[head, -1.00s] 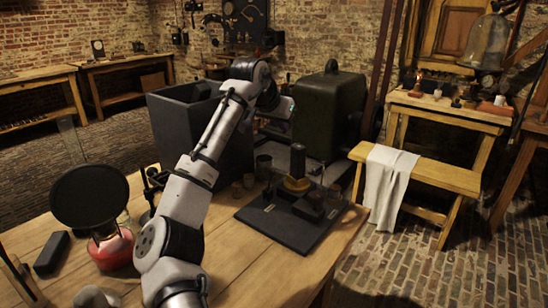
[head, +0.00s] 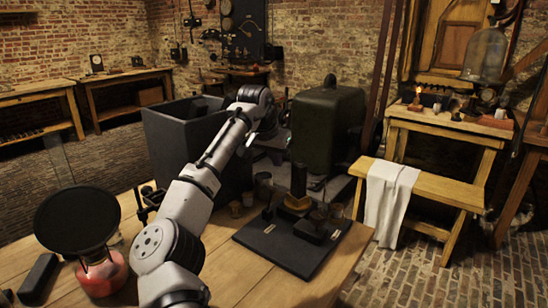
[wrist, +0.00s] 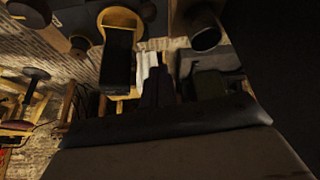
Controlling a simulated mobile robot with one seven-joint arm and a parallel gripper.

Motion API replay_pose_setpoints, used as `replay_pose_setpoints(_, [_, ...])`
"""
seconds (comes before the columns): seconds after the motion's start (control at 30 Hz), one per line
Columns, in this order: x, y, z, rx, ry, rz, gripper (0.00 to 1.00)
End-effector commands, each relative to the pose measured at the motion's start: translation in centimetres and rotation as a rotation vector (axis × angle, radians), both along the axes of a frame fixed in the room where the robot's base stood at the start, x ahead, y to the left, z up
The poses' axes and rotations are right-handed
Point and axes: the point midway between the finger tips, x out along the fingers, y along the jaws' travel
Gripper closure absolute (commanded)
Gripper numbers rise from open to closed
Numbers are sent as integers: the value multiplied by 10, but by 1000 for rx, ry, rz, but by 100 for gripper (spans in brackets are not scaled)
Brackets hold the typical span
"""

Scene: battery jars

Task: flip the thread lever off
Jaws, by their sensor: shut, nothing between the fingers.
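A dark board (head: 262,246) near the right end of the wooden table carries an upright black post on a yellow round base (head: 296,203) and small dark fittings (head: 318,224). I cannot tell which part is the thread lever. My arm reaches over the table, with its hand behind and above the board; the fingertips are not clear in the head view. In the wrist view, my gripper (wrist: 157,72) shows as two dark fingers close together, shut and empty. The black post (wrist: 118,55) with its yellow base stands beside them there, apart from the fingers.
A dark open box (head: 180,140) and a green-black housing (head: 328,122) stand behind the board. Small cups (head: 242,203) stand left of it. A red lamp (head: 102,272) with a black disc is at the left. A bench with a white cloth (head: 388,200) is at the right.

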Motion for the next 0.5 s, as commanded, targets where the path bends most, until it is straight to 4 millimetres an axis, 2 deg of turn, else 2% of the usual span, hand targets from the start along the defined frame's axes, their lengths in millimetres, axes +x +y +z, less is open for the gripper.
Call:
replay_pose_setpoints(0.27, [24, -14, -55, 1, 2, 1, 100])
replay_pose_setpoints(0.5, [2, -1, -59, 1, -2, 0, 100])
